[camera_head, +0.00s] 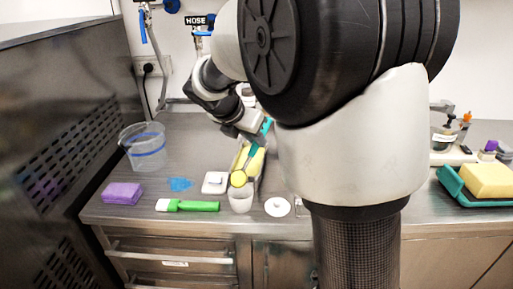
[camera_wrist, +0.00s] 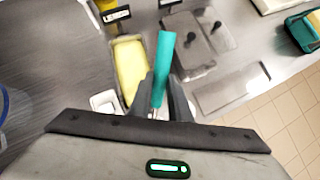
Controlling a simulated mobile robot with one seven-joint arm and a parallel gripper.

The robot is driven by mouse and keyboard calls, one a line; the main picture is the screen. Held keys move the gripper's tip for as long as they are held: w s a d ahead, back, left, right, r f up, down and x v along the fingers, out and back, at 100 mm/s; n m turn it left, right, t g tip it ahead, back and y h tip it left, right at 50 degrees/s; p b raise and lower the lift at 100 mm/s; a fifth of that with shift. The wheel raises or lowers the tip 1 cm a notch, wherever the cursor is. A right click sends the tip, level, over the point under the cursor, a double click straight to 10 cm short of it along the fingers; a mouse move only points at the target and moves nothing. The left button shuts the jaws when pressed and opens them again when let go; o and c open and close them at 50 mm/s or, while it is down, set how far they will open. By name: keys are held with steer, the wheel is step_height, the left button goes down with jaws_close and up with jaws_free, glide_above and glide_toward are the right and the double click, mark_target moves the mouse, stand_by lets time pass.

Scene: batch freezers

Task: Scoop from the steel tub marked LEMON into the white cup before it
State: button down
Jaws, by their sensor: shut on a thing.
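My gripper (camera_head: 256,138) is shut on the teal handle of a scoop (camera_head: 253,152); the handle also shows between the fingers in the wrist view (camera_wrist: 163,62). The scoop tilts down, and its bowl shows yellow just above or behind the rim of the white cup (camera_head: 240,203). I cannot tell whether they touch. The steel tub with yellow contents (camera_head: 260,170) is behind the cup, partly hidden by my arm. In the wrist view the tub (camera_wrist: 131,66) lies left of the handle, with a black LEMON sign (camera_wrist: 117,15) at its far end. The cup's inside is hidden.
A white square dish (camera_head: 214,183) is left of the cup, and a white round lid (camera_head: 277,207) is right of it. A green-handled tool (camera_head: 188,205), purple sponge (camera_head: 122,193) and clear bucket (camera_head: 144,147) stand farther left. Lidded steel tubs (camera_wrist: 205,45) are right of the lemon tub.

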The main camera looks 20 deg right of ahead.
steer(key=shift+s+a+r+t+h+b, duration=0.3)
steer(key=shift+s+a+t+h+b, duration=0.15)
steer(key=shift+b, duration=1)
steer(key=shift+s+a+r+t+h+b, duration=0.25)
steer(key=shift+a+t+h+b, duration=0.25)
steer(key=shift+b, duration=0.95)
steer(key=s+a+h+b, duration=0.1)
steer(key=b, duration=0.1)
steer(key=t+h+b, duration=0.1)
steer(key=b, duration=0.2)
steer(key=shift+s+a+r+t+b, duration=0.25)
steer(key=shift+s+a+r+b, duration=0.1)
steer(key=shift+a, duration=0.05)
steer(key=shift+s+a+r+t+h+b, duration=0.55)
steer(key=shift+h+b, duration=0.2)
steer(key=shift+b, duration=0.15)
steer(key=shift+f, duration=0.1)
